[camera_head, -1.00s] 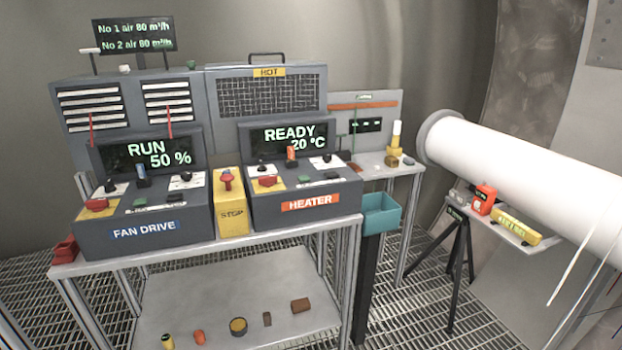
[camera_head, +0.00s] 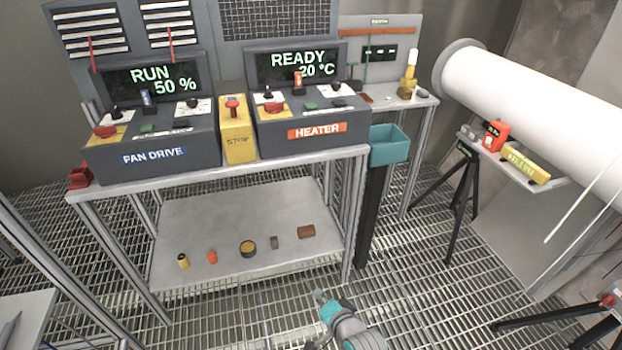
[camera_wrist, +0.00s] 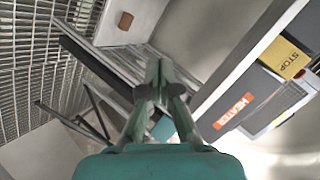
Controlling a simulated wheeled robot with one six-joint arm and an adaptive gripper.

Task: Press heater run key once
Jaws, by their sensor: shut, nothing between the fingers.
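The heater box (camera_head: 305,142) is a dark grey console with an orange HEATER label. Its display (camera_head: 298,64) reads READY and 20 °C. On its sloped panel are a green key (camera_head: 310,106), a red mushroom button (camera_head: 273,107), small dark knobs and an orange-tagged piece. Which one is the run key, I cannot read. My gripper (camera_head: 319,297) is low in front of the bench, well apart from the heater. In the wrist view my gripper (camera_wrist: 160,66) is shut and empty, and the heater box (camera_wrist: 268,92) shows tilted at the right.
The fan drive box (camera_head: 150,158) and yellow STOP box (camera_head: 238,142) stand left of the heater. A teal bin (camera_head: 389,144) hangs at the bench's right end. Small items lie on the lower shelf (camera_head: 215,215). A white duct (camera_head: 530,105) and tripod stand right. Grating floor ahead is open.

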